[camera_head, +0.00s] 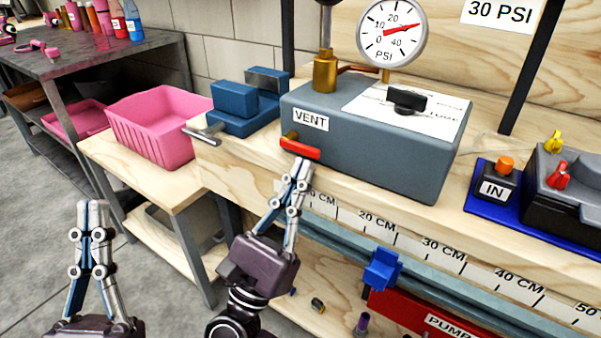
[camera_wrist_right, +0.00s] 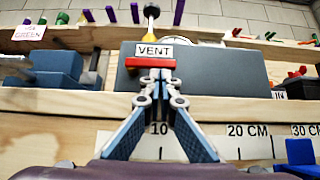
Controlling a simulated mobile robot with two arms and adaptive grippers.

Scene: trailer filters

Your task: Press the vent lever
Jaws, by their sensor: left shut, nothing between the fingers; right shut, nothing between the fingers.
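The red vent lever (camera_head: 300,148) sticks out from the front left of a grey box (camera_head: 375,140), below a white VENT label (camera_head: 311,119). It also shows as a short red bar in the right wrist view (camera_wrist_right: 148,62). My right gripper (camera_head: 302,163) is shut and empty, its fingertips at the lever's front right end. In the right wrist view its tips (camera_wrist_right: 157,73) overlap the lever's lower edge; I cannot tell whether they touch it. My left gripper (camera_head: 93,205) is shut and empty, away from the box at the lower left. The gauge (camera_head: 391,33) needle points right, near 30.
A blue vise (camera_head: 236,108) with a metal handle stands left of the box. A pink bin (camera_head: 160,125) sits on a lower wooden bench. The IN block (camera_head: 493,187) stands to the right. A blue clamp (camera_head: 383,270) is on the ruler rail below the bench edge.

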